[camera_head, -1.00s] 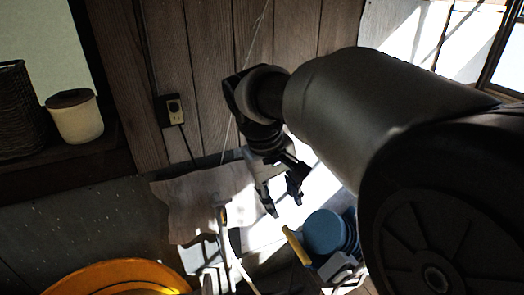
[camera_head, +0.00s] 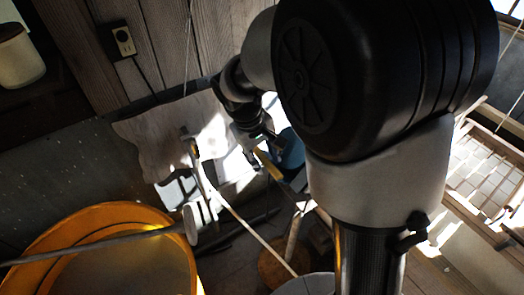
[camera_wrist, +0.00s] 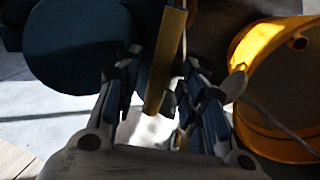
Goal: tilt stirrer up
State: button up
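I cannot tell for sure which thing is the stirrer. A long grey rod (camera_head: 95,246) lies across the orange tub, with a pale end piece (camera_head: 191,222) past the rim; it may be the stirrer. A yellow bar (camera_head: 268,164) stands beside a blue round container (camera_head: 291,150). In the wrist view, the yellow bar (camera_wrist: 166,62) runs through the gap between my fingertips, seemingly beyond them, with the blue container (camera_wrist: 75,45) to the left. My gripper (camera_wrist: 158,82) is open, its fingers apart.
The orange tub (camera_head: 50,238) stands at lower left; it also shows at right in the wrist view (camera_wrist: 250,45). A wooden board (camera_head: 150,140) leans at the wall. A pale curved strip (camera_head: 245,228) crosses the floor. A slatted frame (camera_head: 485,170) is at right.

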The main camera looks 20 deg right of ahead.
jog(key=shift+c, duration=0.6)
grip_shut()
